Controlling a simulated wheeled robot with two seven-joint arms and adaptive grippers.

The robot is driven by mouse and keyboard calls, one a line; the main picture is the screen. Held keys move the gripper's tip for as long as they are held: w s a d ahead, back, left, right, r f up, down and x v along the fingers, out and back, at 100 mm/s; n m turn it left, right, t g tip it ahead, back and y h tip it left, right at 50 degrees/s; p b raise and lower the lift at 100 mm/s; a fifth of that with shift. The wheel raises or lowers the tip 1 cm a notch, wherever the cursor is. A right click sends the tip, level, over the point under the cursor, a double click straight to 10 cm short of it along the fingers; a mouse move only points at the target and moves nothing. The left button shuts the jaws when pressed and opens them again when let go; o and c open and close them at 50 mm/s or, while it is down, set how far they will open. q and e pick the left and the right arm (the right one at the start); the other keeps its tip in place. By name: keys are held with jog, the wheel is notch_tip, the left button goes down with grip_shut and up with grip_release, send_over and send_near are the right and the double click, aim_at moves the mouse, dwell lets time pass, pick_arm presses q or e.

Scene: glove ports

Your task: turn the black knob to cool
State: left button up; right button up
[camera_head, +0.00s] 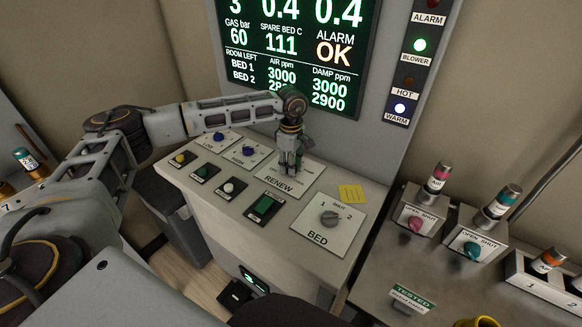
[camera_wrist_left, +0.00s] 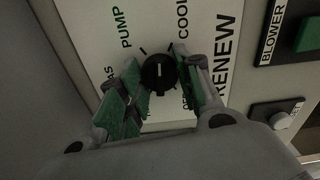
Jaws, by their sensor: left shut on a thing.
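The black knob (camera_wrist_left: 157,73) sits on the white RENEW panel (camera_wrist_left: 205,20), which also shows on the console in the head view (camera_head: 272,187). Labels around the knob read PUMP, COOL and others partly covered by my fingers. A short white mark on the knob's face points up in the wrist picture, between PUMP and COOL. My left gripper (camera_head: 290,168) points down at the RENEW panel and hides the knob in the head view. In the left wrist view its green-padded fingers (camera_wrist_left: 160,88) are shut on the knob, one on each side. My right gripper is out of view.
The BED panel with a grey knob (camera_head: 329,217) and a yellow note (camera_head: 351,193) lie to the right. Several buttons stand at the left, with a green BLOWER switch (camera_head: 264,206) near the front. The display (camera_head: 297,50) rises behind. Shut-off valves stand at the far right.

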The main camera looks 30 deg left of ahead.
pick_arm(q)
jog(key=m+b, duration=0.1)
jog(key=m, duration=0.2)
jog(key=shift+m+b, duration=0.4)
jog(key=shift+m, duration=0.2)
jog(key=shift+r+m, duration=0.1)
jog(key=shift+m, duration=0.2)
jog(key=o, duration=1.1)
jog(key=shift+c, duration=0.2)
jog(key=shift+r, duration=0.65)
notch_tip(320, 180, up, 11)
jog(key=shift+f, duration=0.2)
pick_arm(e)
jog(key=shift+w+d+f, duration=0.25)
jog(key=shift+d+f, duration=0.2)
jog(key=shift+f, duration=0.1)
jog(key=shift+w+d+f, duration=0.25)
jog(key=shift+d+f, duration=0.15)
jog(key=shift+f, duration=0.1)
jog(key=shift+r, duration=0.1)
